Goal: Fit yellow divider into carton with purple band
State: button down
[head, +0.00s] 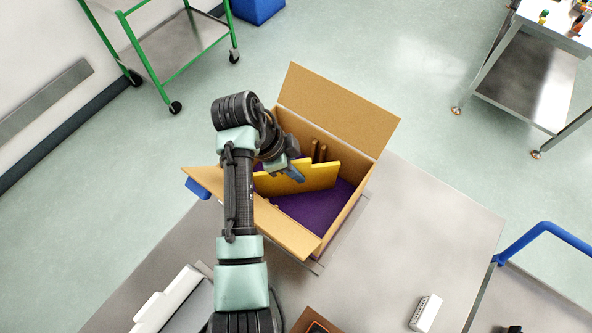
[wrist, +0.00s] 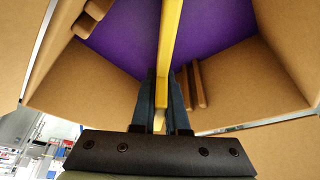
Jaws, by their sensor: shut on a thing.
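An open carton (head: 352,212) stands on a grey surface with its flaps spread; a purple area (head: 312,207) covers its inside floor. My gripper (head: 296,172) is shut on the upper edge of the yellow divider (head: 318,179), which stands on edge within the carton's opening. In the wrist view, my gripper (wrist: 164,88) has one finger on each side of the divider (wrist: 171,40). Paired brown rails (wrist: 194,86) line one wall, right of the divider, and another pair (wrist: 92,16) is at upper left. Whether the divider touches the floor cannot be told.
A green-framed cart (head: 170,60) is at upper left and a steel table (head: 520,75) at upper right. A white power strip (head: 425,312) lies on the grey surface (head: 430,220), clear right of the carton. A blue-railed cart (head: 545,262) is at lower right.

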jog(key=shift+f, duration=0.8)
jog(key=shift+f, duration=0.2)
jog(key=c, duration=0.9)
grip_release()
jog(key=shift+r, duration=0.15)
